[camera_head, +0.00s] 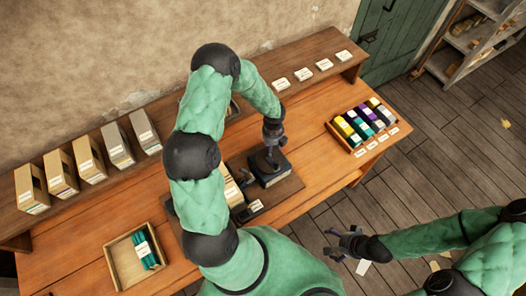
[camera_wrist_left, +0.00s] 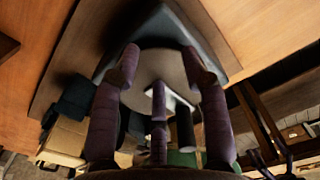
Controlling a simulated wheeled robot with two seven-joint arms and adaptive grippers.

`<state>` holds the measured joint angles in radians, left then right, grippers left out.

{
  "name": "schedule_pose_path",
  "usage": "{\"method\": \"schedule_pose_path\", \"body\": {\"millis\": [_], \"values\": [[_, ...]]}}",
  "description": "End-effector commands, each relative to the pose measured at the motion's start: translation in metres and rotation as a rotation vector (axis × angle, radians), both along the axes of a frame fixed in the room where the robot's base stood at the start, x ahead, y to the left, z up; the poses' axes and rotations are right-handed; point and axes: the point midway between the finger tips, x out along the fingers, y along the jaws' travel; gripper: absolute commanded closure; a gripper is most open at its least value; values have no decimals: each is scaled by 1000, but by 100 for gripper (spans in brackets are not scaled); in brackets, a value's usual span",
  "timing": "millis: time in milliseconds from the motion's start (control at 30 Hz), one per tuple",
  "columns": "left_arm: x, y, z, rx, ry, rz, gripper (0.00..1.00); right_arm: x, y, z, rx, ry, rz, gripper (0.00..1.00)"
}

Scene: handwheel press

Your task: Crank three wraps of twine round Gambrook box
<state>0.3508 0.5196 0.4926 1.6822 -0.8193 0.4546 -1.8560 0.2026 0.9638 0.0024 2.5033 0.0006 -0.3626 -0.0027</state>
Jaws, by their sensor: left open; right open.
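My left gripper (camera_head: 271,148) points down over a dark block-shaped unit (camera_head: 270,176) on a dark board (camera_head: 289,190). In the left wrist view the open purple fingers (camera_wrist_left: 160,66) spread over a round grey-brown disc (camera_wrist_left: 165,62) on the dark unit (camera_wrist_left: 215,55); I cannot tell whether they touch it. A pale box (camera_head: 233,193) stands left of the unit, partly hidden by my left arm. I cannot read its label, so I cannot tell which box is Gambrook. My right gripper (camera_head: 345,242) is open and empty, off the table's front edge.
A tray of coloured spools (camera_head: 365,126) sits at the right end of the table. Several labelled boxes (camera_head: 89,164) line the back shelf at left. A wooden tray (camera_head: 119,264) holds teal rolls (camera_head: 146,248). A small dark labelled block (camera_head: 250,211) lies near the front.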

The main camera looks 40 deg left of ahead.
Motion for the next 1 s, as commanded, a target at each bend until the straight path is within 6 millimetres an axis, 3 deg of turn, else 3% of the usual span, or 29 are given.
{"method": "schedule_pose_path", "body": {"millis": [100, 600, 1000], "values": [[-3, 7, -4, 0, -1, 154, 55, 0, 0, -16, 0, 0, 0, 11], [-23, 23, -3, 1, -1, 728, 55, 0, 0, -60, 0, 0, 0, 11], [-29, 25, 0, 1, -1, 865, 55, 0, 0, -67, 0, 0, 0, 11]]}}
